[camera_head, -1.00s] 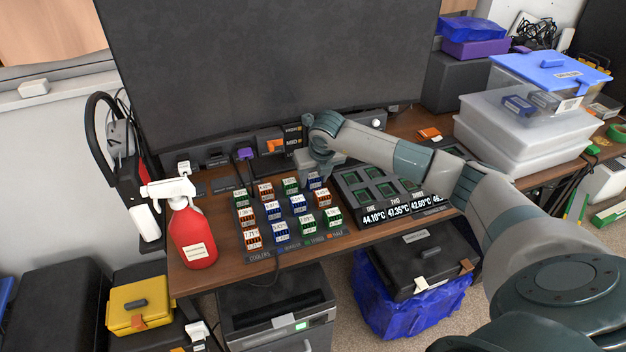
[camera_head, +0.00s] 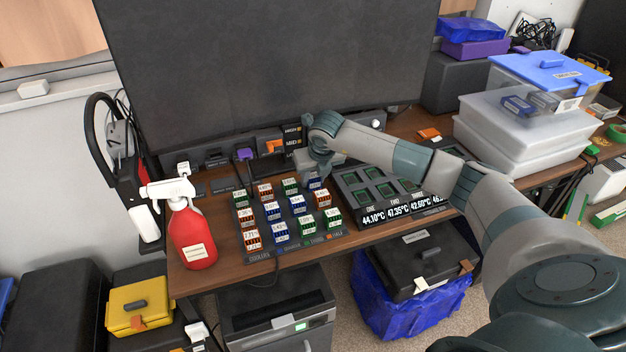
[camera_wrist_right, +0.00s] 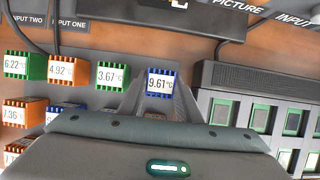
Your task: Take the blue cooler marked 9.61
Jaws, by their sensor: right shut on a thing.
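The blue cooler marked 9.61 (camera_wrist_right: 160,84) shows in the right wrist view, at the end of the top row of coolers. My right gripper (camera_wrist_right: 148,98) is shut on it, with the fingers reaching to its sides. In the head view the blue cooler (camera_head: 314,184) is small and partly hidden under my right gripper (camera_head: 318,176), at the back right corner of the cooler tray (camera_head: 292,250). I cannot tell whether the cooler is still seated in the tray or lifted. My left gripper is not in view.
Coolers marked 3.67 (camera_wrist_right: 111,75), 4.92 (camera_wrist_right: 67,72) and 6.22 (camera_wrist_right: 22,66) stand in the same row. A panel with green chips (camera_head: 374,186) and temperature displays lies to the right. A red spray bottle (camera_head: 192,238) stands left. The black monitor (camera_head: 270,70) rises behind.

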